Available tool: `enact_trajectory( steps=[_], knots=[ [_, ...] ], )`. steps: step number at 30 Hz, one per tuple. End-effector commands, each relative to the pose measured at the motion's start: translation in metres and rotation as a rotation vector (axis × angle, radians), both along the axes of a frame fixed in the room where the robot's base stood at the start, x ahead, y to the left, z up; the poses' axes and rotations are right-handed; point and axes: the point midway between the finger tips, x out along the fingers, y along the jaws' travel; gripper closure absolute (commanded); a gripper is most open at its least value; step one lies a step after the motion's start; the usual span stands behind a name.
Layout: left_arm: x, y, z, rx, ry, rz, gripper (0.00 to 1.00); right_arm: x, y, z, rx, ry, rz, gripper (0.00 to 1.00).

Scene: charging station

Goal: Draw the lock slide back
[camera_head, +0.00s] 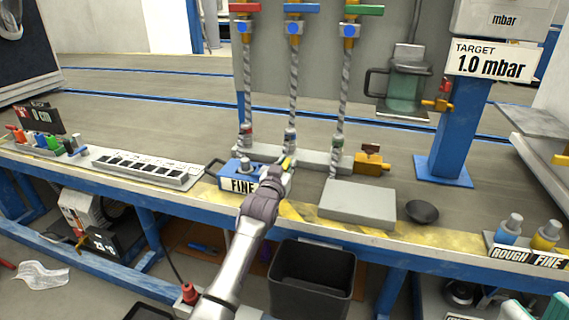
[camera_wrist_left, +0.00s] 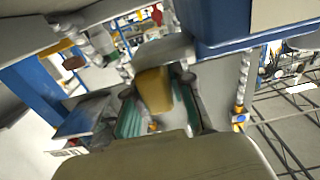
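My left gripper (camera_head: 278,174) reaches in from the bottom to the right end of the blue box labelled FINE (camera_head: 238,183) at the bench's front edge. A small yellow part (camera_head: 288,162) shows just beyond the gripper, and I cannot tell whether it is the lock slide. In the left wrist view a yellow block (camera_wrist_left: 152,90) is close ahead, with dark parts on both sides and a grey rounded part above. A blue surface (camera_wrist_left: 218,20) fills the upper right there. Whether the fingers touch the yellow block is unclear. My right gripper is out of view.
A grey block (camera_head: 358,204) and a dark bowl (camera_head: 422,211) lie to the right on the bench. Hoses (camera_head: 292,90) hang behind the blue box. A slotted tray (camera_head: 146,168) lies to the left. A black bin (camera_head: 312,279) stands below the edge.

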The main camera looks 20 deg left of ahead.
Motion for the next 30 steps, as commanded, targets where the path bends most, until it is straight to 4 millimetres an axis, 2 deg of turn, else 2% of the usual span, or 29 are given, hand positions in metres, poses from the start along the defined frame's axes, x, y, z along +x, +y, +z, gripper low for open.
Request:
enact_trajectory(
  steps=[1, 3, 13, 17, 20, 30],
  knots=[
    [0.0, 0.0, 0.0, 0.0, 0.0, 0.0, 0.66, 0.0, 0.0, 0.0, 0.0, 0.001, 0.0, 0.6],
    [0.0, 0.0, 0.0, 0.0, 0.0, 0.0, 0.54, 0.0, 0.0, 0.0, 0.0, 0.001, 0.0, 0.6],
    [-0.001, 0.001, 0.0, 0.0, 0.0, 0.0, 0.54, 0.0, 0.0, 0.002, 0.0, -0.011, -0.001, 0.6],
    [-0.01, 0.001, -0.001, 0.0, 0.0, 0.001, 0.54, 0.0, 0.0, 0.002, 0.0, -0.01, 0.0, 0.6],
    [-0.023, 0.001, -0.001, 0.0, -0.001, 0.0, 0.54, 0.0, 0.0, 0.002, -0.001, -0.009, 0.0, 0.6],
    [-0.088, 0.003, -0.001, 0.001, 0.001, 0.0, 0.54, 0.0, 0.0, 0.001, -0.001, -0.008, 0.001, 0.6]
  ],
)
